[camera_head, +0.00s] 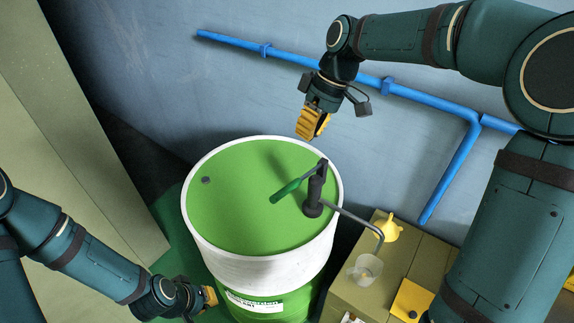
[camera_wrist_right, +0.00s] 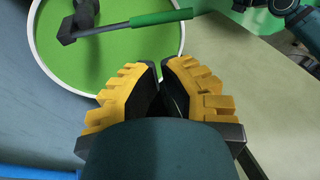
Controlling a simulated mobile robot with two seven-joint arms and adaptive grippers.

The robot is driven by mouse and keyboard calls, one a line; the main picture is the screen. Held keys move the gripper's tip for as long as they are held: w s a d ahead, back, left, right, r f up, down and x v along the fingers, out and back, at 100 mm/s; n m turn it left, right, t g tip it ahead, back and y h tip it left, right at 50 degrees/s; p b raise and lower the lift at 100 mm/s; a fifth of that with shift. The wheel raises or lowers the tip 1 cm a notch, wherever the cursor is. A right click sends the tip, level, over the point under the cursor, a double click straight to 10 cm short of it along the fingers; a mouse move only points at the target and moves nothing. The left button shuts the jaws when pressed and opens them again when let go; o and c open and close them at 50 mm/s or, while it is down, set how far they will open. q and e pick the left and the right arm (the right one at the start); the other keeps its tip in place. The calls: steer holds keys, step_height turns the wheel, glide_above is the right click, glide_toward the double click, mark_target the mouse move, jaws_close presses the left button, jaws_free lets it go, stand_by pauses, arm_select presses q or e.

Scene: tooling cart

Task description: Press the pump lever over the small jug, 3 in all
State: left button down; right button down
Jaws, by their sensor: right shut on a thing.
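The dark hand pump (camera_head: 314,196) stands on the green top of the drum (camera_head: 236,210), near its right side. Its lever (camera_head: 286,190) has a green grip and slants down to the left; the lever also shows at the top of the right wrist view (camera_wrist_right: 160,18). The pump's grey spout (camera_head: 350,216) bends down over the clear small jug (camera_head: 362,269). My right gripper (camera_head: 308,134) is above the drum's far rim, apart from the lever.
The jug stands on an olive box (camera_head: 408,262) right of the drum, with a yellow funnel (camera_head: 388,230) and a yellow item (camera_head: 410,299). A blue pipe (camera_head: 430,100) runs along the wall behind. A pale panel (camera_head: 70,130) stands at the left.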

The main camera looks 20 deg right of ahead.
mark_target(288, 185)
steer(key=shift+s, duration=0.2)
steer(key=x, duration=1.4)
steer(key=shift+f, duration=0.15)
